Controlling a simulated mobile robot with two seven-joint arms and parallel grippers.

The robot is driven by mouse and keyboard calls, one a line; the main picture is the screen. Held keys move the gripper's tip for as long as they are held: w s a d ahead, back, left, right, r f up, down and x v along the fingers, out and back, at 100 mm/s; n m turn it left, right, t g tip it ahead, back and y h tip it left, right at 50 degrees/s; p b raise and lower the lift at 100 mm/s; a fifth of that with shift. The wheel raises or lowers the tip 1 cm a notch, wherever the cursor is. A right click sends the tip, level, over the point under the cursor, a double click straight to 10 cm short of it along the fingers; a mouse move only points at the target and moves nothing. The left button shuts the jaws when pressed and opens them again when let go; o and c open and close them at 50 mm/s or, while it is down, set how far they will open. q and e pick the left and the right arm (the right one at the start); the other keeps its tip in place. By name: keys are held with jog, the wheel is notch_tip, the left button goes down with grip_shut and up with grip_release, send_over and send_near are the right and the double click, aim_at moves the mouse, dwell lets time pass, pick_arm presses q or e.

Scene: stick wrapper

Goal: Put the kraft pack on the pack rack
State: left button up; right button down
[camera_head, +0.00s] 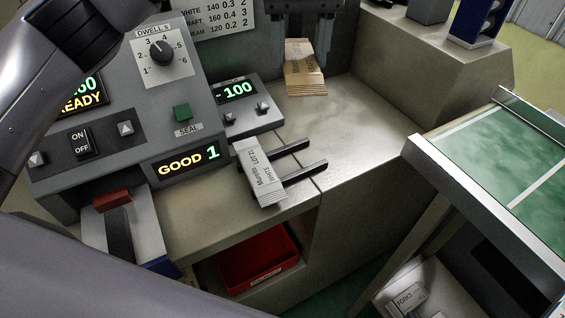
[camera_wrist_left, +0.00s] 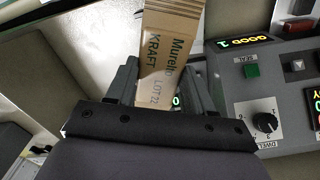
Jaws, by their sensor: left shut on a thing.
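The kraft pack (camera_head: 303,72) is a brown paper wrapper above the back of the worktop. Its printed face, with the words Murello KRAFT, shows in the left wrist view (camera_wrist_left: 167,62). My left gripper (camera_head: 300,42) comes down from the top edge and is shut on one end of the pack; its fingers flank the pack in the left wrist view (camera_wrist_left: 163,85). Two dark parallel bars (camera_head: 305,171), which look like the pack rack, reach out over the worktop. A white pack (camera_head: 260,174) lies across their left ends. My right gripper is not in view.
The control panel (camera_head: 130,120) with its GOOD 1 display stands at left. A red bin (camera_head: 256,254) sits below the worktop. A green-topped table (camera_head: 500,160) stands at right. The worktop (camera_head: 355,115) right of the bars is clear.

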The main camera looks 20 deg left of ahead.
pick_arm(q)
notch_tip(320, 180, down, 20)
jog(key=shift+a+r+p, duration=0.1)
jog(key=shift+r+p, duration=0.1)
jog(key=shift+p, duration=0.35)
jog(key=shift+f, duration=0.2)
jog(key=o, duration=1.1)
jog(key=shift+r, duration=0.1)
